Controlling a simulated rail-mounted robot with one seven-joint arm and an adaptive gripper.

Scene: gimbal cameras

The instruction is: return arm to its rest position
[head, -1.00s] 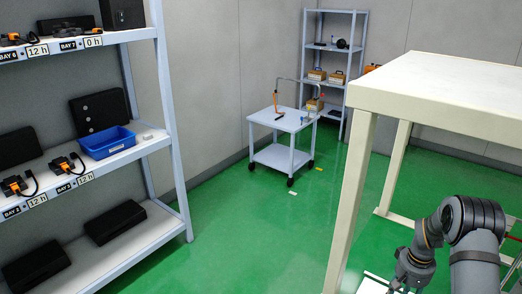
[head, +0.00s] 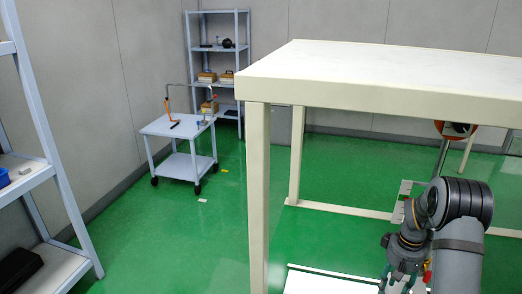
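My arm, dark grey with black bands, is folded at the lower right of the head view. My gripper (head: 400,283) hangs down from the bent wrist at the bottom edge of the picture. Its fingertips are small and partly cut off, so whether it is open or shut does not show clearly. I see nothing that is clearly held in it.
A large cream table (head: 380,82) stands close, with a leg (head: 258,190) left of my arm. A grey shelf (head: 50,150) stands at the left edge. A wheeled cart (head: 178,128) and a rear shelf (head: 217,50) stand farther back.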

